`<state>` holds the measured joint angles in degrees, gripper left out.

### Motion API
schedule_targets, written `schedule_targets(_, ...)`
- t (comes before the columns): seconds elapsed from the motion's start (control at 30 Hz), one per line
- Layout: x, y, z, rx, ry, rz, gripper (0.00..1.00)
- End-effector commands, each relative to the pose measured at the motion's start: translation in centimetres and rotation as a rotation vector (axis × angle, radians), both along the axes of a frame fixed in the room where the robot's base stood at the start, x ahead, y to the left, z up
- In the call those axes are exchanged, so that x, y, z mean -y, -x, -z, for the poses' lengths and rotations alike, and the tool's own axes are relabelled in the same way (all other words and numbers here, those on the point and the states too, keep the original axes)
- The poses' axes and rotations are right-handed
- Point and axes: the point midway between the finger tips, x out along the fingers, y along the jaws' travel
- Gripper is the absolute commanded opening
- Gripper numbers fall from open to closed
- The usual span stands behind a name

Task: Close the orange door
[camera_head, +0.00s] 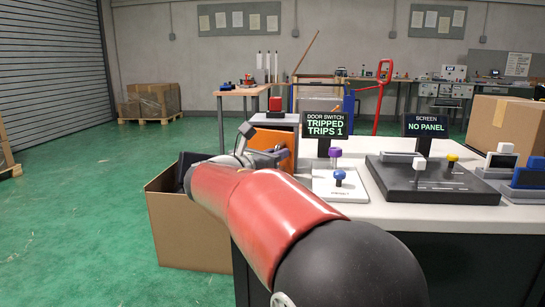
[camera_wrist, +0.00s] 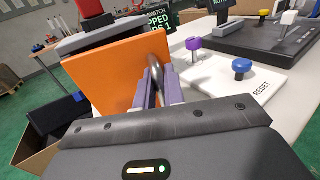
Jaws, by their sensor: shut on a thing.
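The orange door (camera_head: 270,138) is a flat panel at the left end of the white bench, beside a grey housing. It fills the upper left of the wrist view (camera_wrist: 112,75), standing at an angle to the grey housing top behind it. A curved metal handle (camera_wrist: 157,48) stands out from its right part. My gripper (camera_wrist: 160,88) is shut on this handle, with its fingers on either side of the bar. In the head view my gripper (camera_head: 278,155) is partly hidden by my arm. The housing's inside is hidden.
A sign (camera_head: 324,124) reads "DOOR SWITCH TRIPPED TRIPS 1". Purple (camera_head: 335,153) and blue (camera_head: 340,175) knobs stand just right of the door. A black control panel (camera_head: 432,180) lies farther right. An open cardboard box (camera_head: 190,236) stands on the floor below left.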

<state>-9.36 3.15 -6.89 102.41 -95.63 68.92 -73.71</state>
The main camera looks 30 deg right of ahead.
Motion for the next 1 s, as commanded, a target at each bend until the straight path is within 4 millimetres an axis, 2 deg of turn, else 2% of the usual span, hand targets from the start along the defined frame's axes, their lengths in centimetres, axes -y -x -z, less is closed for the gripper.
schedule_targets(0.17,1.8,-0.3,-0.3,0.008,0.004,-0.127,0.0)
schedule_targets(0.3,3.5,-1.3,-0.5,0.006,0.005,-0.136,0.0)
schedule_targets(0.67,3.9,-1.6,-0.6,0.009,0.005,-0.136,0.0)
schedule_targets(0.7,3.9,-1.6,-0.6,0.009,0.006,-0.136,0.16)
schedule_targets(0.77,3.9,-1.5,-0.6,0.009,0.006,-0.136,0.24)
schedule_targets(1.0,3.7,-1.6,-0.7,0.01,0.007,-0.139,0.25)
